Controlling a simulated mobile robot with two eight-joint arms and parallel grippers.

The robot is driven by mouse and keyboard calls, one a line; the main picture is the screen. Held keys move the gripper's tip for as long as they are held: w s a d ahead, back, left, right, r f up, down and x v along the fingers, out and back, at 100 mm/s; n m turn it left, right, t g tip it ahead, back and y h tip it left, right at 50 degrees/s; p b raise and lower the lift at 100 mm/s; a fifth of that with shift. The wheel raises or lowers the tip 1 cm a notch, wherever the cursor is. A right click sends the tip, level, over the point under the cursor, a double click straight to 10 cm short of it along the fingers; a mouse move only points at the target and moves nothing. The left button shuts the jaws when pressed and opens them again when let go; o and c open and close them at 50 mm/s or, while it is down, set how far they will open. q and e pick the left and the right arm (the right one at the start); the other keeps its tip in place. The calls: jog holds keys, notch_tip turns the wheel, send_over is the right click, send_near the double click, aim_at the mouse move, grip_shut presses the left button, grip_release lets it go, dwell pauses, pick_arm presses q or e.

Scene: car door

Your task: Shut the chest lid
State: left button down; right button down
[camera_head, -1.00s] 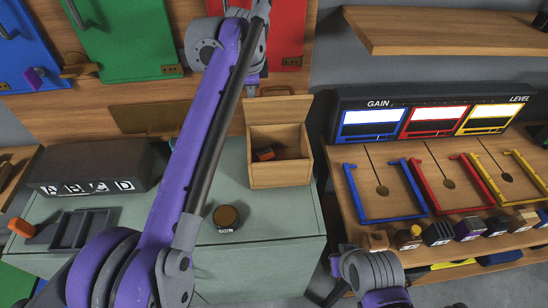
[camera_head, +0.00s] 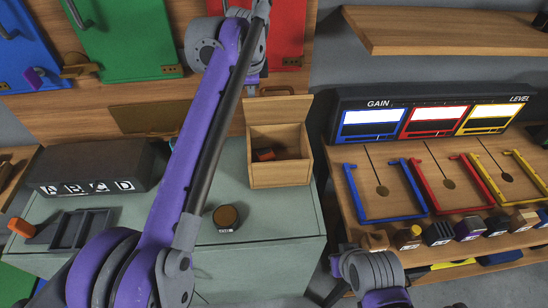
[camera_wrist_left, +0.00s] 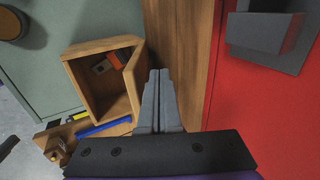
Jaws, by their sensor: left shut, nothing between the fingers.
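The wooden chest (camera_head: 280,175) stands on the grey-green counter, open at the top. Its lid (camera_head: 278,108) stands up at the back. An orange and dark block (camera_head: 264,154) lies inside. The left wrist view also shows the chest (camera_wrist_left: 84,92), with its lid (camera_wrist_left: 133,82) raised on the side nearest my fingers. My left gripper (camera_wrist_left: 159,78) is shut and empty, with its fingertips just behind the lid's outer face; I cannot tell whether they touch it. In the head view its fingers are mostly hidden by my arm.
A round brown-topped object (camera_head: 226,216) sits on the counter in front of the chest. A dark lettered box (camera_head: 90,168) is at the left. A wooden panel with a red door (camera_wrist_left: 265,110) is close to my left gripper. A console desk (camera_head: 400,215) stands at the right.

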aim_at(252, 101)
pick_arm(q)
jog(key=shift+s+f+b, duration=0.4)
jog(key=shift+s+b, duration=0.1)
jog(key=shift+s, duration=0.15)
jog(key=shift+s+f+b, duration=0.2)
jog(key=shift+s+b, duration=0.05)
jog(key=shift+s, duration=0.25)
jog(key=shift+s+f+b, duration=0.15)
jog(key=shift+s+b, duration=0.1)
jog(key=shift+s, duration=0.2)
jog(key=shift+s+f+b, duration=0.5)
jog(key=shift+s+f, duration=0.15)
jog(key=shift+s, duration=0.1)
jog(key=shift+s+f+b, duration=0.3)
jog(key=shift+s+f, duration=0.1)
jog(key=shift+s, duration=0.3)
jog(key=shift+f, duration=0.1)
jog(key=shift+s+f+b, duration=0.75)
jog(key=shift+s+f, duration=0.3)
jog(key=shift+f, duration=0.25)
